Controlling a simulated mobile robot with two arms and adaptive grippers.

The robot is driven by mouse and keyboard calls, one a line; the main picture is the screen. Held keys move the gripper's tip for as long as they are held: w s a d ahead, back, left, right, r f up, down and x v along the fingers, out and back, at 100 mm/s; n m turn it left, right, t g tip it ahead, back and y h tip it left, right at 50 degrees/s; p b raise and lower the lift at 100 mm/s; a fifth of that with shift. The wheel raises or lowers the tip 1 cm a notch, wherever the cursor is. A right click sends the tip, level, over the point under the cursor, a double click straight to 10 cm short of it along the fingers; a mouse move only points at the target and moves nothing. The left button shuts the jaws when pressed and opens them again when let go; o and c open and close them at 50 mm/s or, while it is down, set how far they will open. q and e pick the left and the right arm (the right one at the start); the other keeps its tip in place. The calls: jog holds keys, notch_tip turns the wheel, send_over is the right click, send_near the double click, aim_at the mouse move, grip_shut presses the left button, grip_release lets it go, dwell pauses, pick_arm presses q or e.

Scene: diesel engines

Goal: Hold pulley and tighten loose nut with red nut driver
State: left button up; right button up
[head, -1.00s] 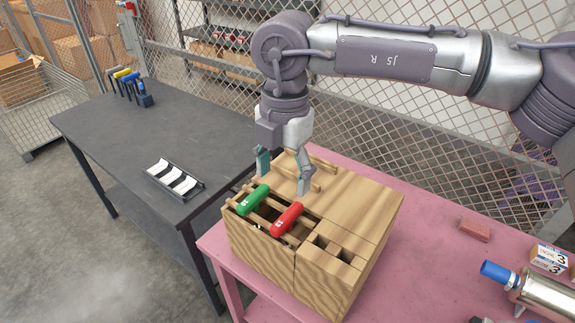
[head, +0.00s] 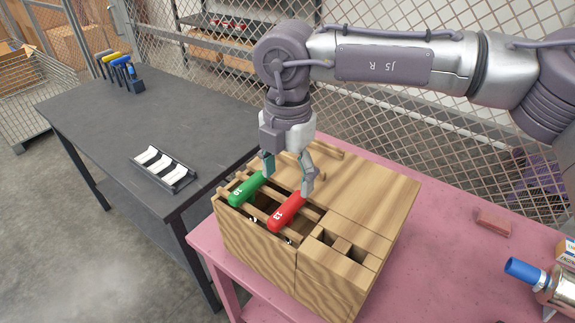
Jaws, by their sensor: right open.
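The red nut driver (head: 288,212) lies in a slotted wooden tool box (head: 385,195), its handle across the wooden rails. A green-handled driver (head: 245,189) lies to its left in the same box. My right gripper (head: 288,185) is open and points down over the box, just behind the two handles. One finger is close to the rear end of the red handle and the other close to the rear of the green one. I cannot tell whether either finger touches. The pulley, the loose nut and my left gripper are not in view.
The box stands on a pink table (head: 450,230). A reddish block (head: 494,222) and a metal cylinder with a blue end (head: 540,280) lie at right. A dark table (head: 120,125) at left holds a small rack (head: 163,169) and several tools (head: 122,72). Mesh fencing stands behind.

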aim_at(287, 206)
notch_tip(287, 206, down, 3)
jog(key=shift+b, duration=0.3)
notch_tip(287, 206, down, 4)
jog(key=b, duration=0.4)
jog(key=shift+r, duration=0.25)
jog(key=shift+f+b, duration=0.55)
jog(key=shift+f, duration=0.05)
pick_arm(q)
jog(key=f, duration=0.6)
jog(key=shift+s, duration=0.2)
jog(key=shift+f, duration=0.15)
pick_arm(e)
jog(key=shift+b, duration=0.4)
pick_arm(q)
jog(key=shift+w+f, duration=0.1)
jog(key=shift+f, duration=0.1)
pick_arm(e)
grip_shut()
